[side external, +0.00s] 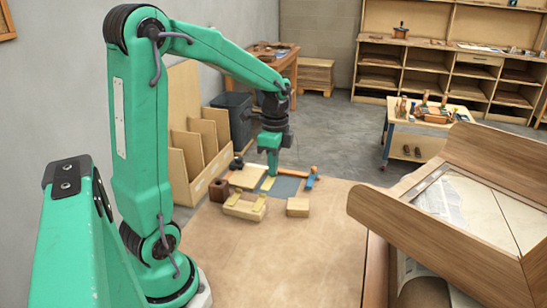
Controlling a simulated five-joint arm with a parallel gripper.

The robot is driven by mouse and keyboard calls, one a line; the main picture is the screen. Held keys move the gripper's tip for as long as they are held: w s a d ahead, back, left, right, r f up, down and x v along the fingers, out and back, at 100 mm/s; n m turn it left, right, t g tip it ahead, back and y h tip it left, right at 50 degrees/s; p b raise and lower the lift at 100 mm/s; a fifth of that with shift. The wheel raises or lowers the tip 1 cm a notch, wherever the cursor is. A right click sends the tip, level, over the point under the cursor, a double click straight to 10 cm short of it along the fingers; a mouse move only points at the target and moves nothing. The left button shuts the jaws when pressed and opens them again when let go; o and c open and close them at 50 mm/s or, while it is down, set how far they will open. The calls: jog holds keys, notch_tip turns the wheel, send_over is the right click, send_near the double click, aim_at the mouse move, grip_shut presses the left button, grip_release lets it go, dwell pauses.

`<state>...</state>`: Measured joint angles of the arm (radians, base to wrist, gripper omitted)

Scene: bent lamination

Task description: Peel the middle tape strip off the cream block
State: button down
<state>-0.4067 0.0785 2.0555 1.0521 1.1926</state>
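A cream block (244,207) lies near the far end of the bench, with yellowish patches towards its two ends that look like tape. I cannot make out a middle strip on it at this size. My gripper (272,173) points down behind and to the right of this block, low over a dark grey mat (287,187). A small yellowish piece (268,184) shows just below the fingertips. I cannot tell whether it is held or lies on the mat. The gap between the fingers is too small to see.
A pale board (247,177) and a brown holed block (219,190) lie left of the mat. A tan block (297,207) sits right of the cream block. A blue tool with an orange end (312,178) lies at the mat's right. The front of the bench (270,265) is clear.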

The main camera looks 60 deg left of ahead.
jog(key=shift+r, duration=1.1)
jog(key=shift+w, duration=0.15)
dwell(0.3)
